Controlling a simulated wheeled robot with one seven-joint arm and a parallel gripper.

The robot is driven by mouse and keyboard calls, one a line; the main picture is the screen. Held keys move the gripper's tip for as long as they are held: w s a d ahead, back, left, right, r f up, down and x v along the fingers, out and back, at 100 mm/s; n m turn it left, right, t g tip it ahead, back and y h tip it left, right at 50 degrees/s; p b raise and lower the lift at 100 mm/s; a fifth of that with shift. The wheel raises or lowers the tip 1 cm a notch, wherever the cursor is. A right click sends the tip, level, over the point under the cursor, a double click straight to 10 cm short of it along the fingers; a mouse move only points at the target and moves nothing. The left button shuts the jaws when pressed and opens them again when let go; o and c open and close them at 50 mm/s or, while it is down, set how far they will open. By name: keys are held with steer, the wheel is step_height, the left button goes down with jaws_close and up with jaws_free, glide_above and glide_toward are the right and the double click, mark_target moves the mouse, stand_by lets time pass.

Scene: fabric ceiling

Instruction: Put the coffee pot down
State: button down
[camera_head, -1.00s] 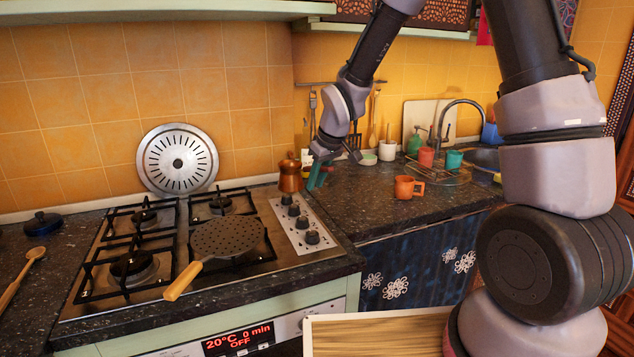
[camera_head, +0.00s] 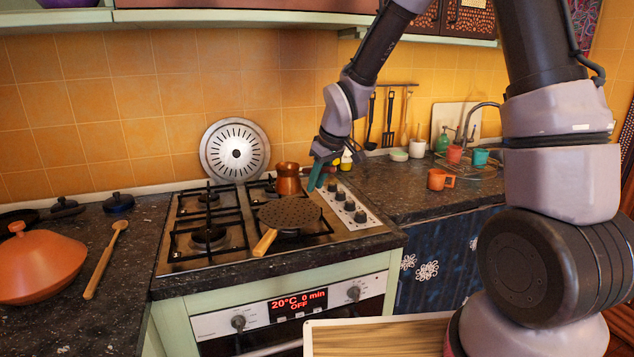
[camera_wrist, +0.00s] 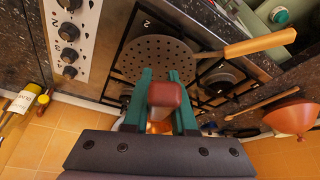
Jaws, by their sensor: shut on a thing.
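The copper coffee pot (camera_head: 288,180) is over the back right burner of the gas stove (camera_head: 180,262) and looks upright. I cannot tell whether its base touches the grate. My gripper (camera_head: 315,178) is at its right side. In the wrist view my gripper (camera_wrist: 161,78), with teal fingers, is shut on the pot's brown handle (camera_wrist: 165,96). The pot's body is mostly hidden there behind the handle and fingers.
A perforated pan (camera_head: 290,213) sits on the front right burner. Stove knobs (camera_head: 348,205) line the right side. A round metal disc (camera_head: 235,150) leans on the wall behind. An orange mug (camera_head: 438,180) stands on the right counter, a tagine (camera_head: 38,268) on the left.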

steer(key=shift+w+f, duration=0.1)
steer(key=shift+f, duration=3.3)
steer(key=c, duration=0.6)
jaws_free()
steer(key=shift+c, duration=0.2)
steer(key=shift+d, duration=0.1)
steer(key=v, duration=1)
steer(key=shift+r, duration=0.35)
